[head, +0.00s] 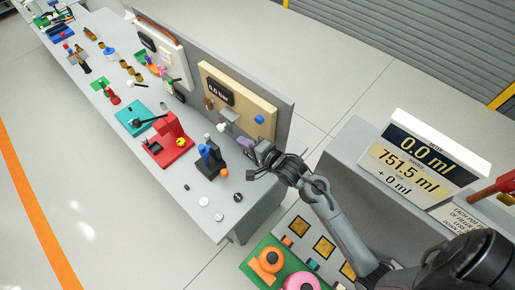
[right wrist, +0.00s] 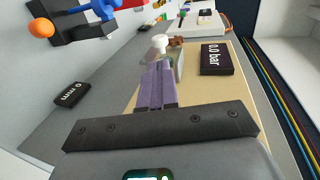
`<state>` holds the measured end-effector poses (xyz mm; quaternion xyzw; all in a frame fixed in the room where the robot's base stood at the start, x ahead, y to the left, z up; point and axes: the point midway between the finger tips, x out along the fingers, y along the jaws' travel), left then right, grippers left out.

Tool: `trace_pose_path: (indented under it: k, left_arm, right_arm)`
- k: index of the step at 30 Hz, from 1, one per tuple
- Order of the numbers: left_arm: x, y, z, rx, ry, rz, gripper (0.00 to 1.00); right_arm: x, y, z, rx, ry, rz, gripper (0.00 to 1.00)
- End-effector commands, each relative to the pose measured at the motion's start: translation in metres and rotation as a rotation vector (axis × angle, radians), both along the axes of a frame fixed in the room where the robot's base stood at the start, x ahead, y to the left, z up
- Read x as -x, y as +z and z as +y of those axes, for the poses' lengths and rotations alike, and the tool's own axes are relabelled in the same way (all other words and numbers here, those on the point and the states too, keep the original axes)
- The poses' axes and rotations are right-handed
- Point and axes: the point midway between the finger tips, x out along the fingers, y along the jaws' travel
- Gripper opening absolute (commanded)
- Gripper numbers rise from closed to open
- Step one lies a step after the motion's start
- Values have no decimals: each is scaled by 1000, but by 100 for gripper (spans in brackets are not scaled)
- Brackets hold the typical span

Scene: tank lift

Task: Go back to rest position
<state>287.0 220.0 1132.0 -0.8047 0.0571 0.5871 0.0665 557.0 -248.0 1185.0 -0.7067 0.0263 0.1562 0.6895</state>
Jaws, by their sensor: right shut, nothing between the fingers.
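My right gripper (head: 246,144) is at the right end of the long grey bench, in front of the beige panel (head: 262,112) with the "0.0 bar" display (head: 220,91). In the right wrist view its two purple fingers (right wrist: 156,86) are closed together with nothing between them. They point along the panel toward a white knob (right wrist: 160,41), which also shows in the head view (head: 222,127). I cannot tell whether the fingertips touch anything. My right arm reaches in from the lower right. My left gripper is not in view.
Close to the gripper stand a blue-and-black device (head: 210,160) and an orange ball (head: 224,173). A red fixture (head: 168,142) is farther left. At right, a console (head: 408,160) reads "0.0 ml" and "751.5 ml". A green board (head: 254,268) lies below. Open floor lies left of the bench.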

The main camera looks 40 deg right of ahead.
Motion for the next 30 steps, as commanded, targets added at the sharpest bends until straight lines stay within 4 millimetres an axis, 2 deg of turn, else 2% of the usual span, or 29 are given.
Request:
trace_pose_path:
  k: [1, 6, 14, 18, 20, 22, 24, 30]
  left_arm:
    - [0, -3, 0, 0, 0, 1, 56]
    - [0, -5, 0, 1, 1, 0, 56]
    - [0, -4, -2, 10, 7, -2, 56]
    - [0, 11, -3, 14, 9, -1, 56]
    - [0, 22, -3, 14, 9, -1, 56]
    - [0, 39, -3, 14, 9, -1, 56]
    - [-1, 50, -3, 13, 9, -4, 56]
    - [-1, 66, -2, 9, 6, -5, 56]
  right_arm:
    - [10, 1, -2, 1, -1, 1, 0]
    - [33, 8, -6, 1, -1, -1, 0]
    - [49, 14, -9, 1, 0, 3, 0]
    - [65, 9, -4, 4, 13, 46, 0]
    - [78, 13, 7, 5, 36, 66, 0]
    - [99, 22, 23, 22, 52, 115, 0]
    - [123, 22, 33, 151, 83, 195, 0]
    - [181, 21, 42, 601, 281, 398, 0]
